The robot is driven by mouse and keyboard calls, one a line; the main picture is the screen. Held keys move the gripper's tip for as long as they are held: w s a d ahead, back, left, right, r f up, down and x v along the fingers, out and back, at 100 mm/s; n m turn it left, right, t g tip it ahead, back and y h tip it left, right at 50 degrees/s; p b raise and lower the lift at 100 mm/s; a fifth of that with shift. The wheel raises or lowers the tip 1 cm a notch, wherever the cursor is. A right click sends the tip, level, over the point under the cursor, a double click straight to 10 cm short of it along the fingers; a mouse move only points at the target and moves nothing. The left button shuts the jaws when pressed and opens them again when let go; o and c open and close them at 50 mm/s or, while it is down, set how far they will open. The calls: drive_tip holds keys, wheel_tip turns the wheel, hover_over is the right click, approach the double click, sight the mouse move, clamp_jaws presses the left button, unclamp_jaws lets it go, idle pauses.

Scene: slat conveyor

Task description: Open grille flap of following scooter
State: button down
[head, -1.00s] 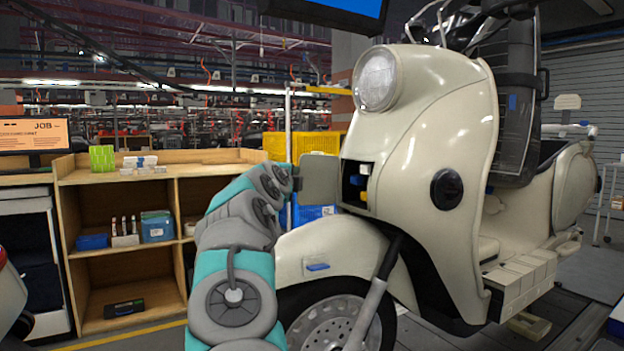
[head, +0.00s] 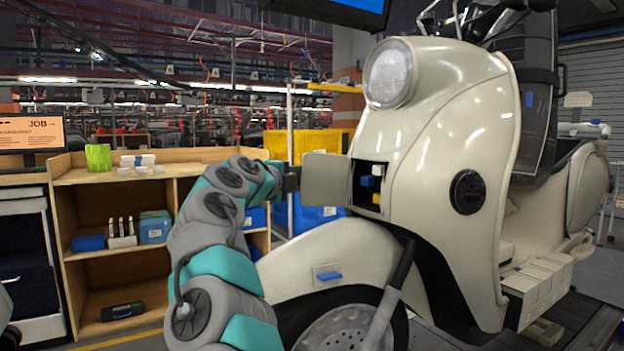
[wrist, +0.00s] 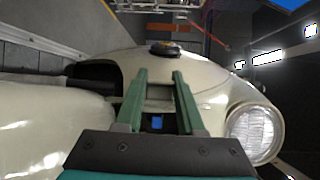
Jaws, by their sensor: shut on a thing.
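The cream scooter (head: 440,130) stands at the right in the head view, its front towards me. Its grille flap (head: 325,180) stands swung out to the left of the front shield, baring a dark recess with blue, white and yellow parts (head: 370,185). My gripper (head: 291,181) is at the flap's outer left edge and shut on it. In the wrist view, the two green fingers of my gripper (wrist: 160,78) point towards the scooter body, with the headlight (wrist: 253,130) at the right. The exact grip is hard to make out there.
A wooden shelf (head: 110,175) with small boxes and bins stands at the left, behind my arm. Yellow crates (head: 290,145) and blue bins are behind the flap. The front fender (head: 335,255) and wheel lie below my gripper.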

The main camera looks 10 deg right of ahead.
drive_tip(key=shift+w+d+f, duration=0.1)
drive_tip(key=shift+d+f, duration=0.05)
drive_tip(key=shift+d, duration=0.2)
drive_tip(key=c, duration=0.8)
unclamp_jaws()
drive_tip(key=shift+d, duration=0.1)
drive_tip(key=shift+o, duration=1.4)
drive_tip(key=shift+a, duration=0.2)
